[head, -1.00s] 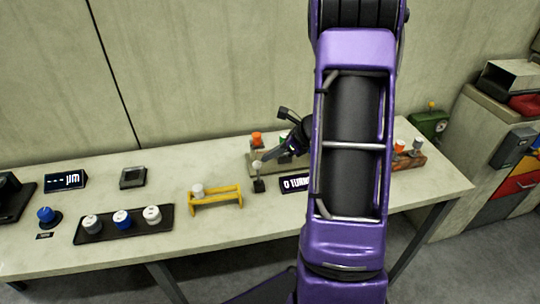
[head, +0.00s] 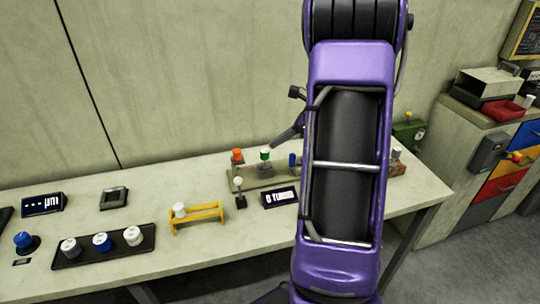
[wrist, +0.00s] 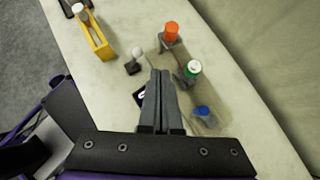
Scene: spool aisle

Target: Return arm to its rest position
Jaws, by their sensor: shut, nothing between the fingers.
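My gripper (wrist: 160,75) is shut with nothing in it; in the wrist view its two fingers lie together above the bench. In the head view my gripper (head: 274,146) shows as a dark tip to the left of my purple arm, which hides much of the bench's right part. The tip is near a wooden rack (head: 242,184) holding an orange-topped spool (head: 237,156), a green-topped spool (head: 265,155) and a blue spool (head: 292,160).
The bench (head: 150,205) also holds a yellow stand (head: 197,217) with a white spool, a small white-knobbed lever (head: 239,187), a display (head: 279,198) and a black tray (head: 82,253) with spools. The wall stands behind. A cabinet (head: 455,165) is at right.

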